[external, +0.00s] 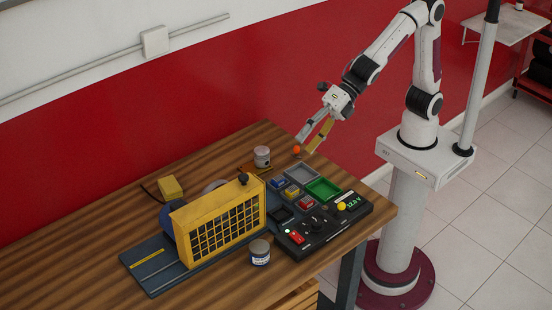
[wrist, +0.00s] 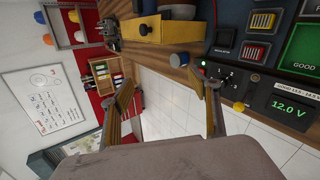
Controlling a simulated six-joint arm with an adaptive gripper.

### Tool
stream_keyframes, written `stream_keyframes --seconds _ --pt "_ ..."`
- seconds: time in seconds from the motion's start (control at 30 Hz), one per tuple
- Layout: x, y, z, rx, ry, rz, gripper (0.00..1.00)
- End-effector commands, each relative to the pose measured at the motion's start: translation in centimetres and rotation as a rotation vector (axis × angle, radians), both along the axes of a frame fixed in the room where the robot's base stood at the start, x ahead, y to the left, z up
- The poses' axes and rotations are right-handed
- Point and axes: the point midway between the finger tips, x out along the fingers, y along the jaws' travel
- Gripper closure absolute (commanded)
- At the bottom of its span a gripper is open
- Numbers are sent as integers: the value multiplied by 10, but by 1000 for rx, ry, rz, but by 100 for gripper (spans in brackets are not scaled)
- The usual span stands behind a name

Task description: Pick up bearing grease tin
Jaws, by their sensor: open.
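Two small tins stand upright on the wooden table in the external view. One is a grey-white tin (external: 262,157) at the back, behind the yellow-framed trainer. The other is a tin with a grey lid and a blue-and-white label (external: 260,253) at the front. The labels are too small to read, so I cannot tell which holds bearing grease. My gripper (external: 305,147) is open and empty, above the table's back right edge, to the right of the back tin and apart from it. In the wrist view my open gripper (wrist: 167,88) shows floor between its fingers.
A yellow grille-fronted trainer (external: 214,228) stands mid-table. A tester (external: 324,228) with a 12.0 V display and several small trays, including a green tray (external: 336,186), lie to its right. The table's left side is mostly clear.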

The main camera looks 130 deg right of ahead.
Motion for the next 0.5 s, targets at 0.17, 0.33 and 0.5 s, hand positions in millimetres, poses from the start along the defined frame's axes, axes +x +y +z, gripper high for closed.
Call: stream_keyframes --seconds 0.17,0.33,0.5 --pt "41 10 -14 -151 -38 146 39" --pt "76 21 -28 -299 -82 285 39" --pt "108 32 -47 -448 -126 419 39"
